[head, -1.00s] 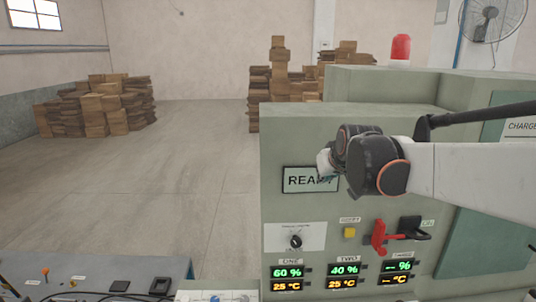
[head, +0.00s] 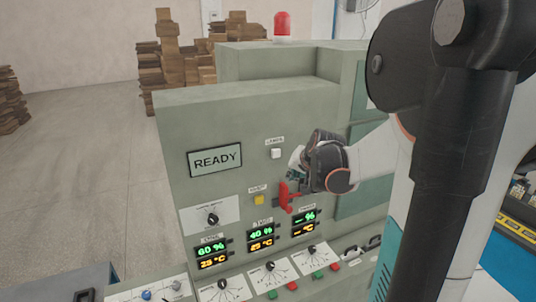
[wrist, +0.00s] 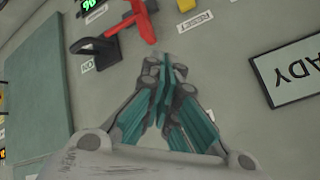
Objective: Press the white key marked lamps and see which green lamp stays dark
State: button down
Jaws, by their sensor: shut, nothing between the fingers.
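The white key (head: 276,153), under a small label that seems to read LAMPS, is on the grey-green panel, right of the READY display (head: 215,161). My gripper (head: 293,175) is in front of the panel, just right of and below the key in the head view; I cannot tell its distance from the panel. In the wrist view my gripper (wrist: 165,72) has its teal fingers together and empty, and the key does not show. Small green pieces (head: 272,295) (head: 317,275) sit on the lower ledge; I cannot tell whether they are lamps or lit.
A red lever (head: 286,196) and a yellow key (head: 259,199), labelled RESET in the wrist view, are close below my gripper. Three digital displays (head: 261,238) and dials (head: 271,265) are lower. Open floor (head: 90,180) is at left.

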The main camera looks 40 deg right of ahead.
aim_at(276, 153)
jog(key=shift+a, duration=0.1)
jog(key=w+d, duration=0.2)
jog(key=w, duration=0.6)
jog(key=shift+w, duration=0.3)
jog(key=shift+w+d+b, duration=0.1)
jog(key=shift+b, duration=0.2)
dwell(1.2)
jog(key=shift+w+d, duration=0.1)
jog(key=shift+w, duration=0.2)
jog(key=shift+w, duration=0.4)
dwell(0.8)
jog(key=shift+s, duration=0.15)
jog(key=shift+s+b, duration=0.3)
jog(key=shift+s, duration=0.4)
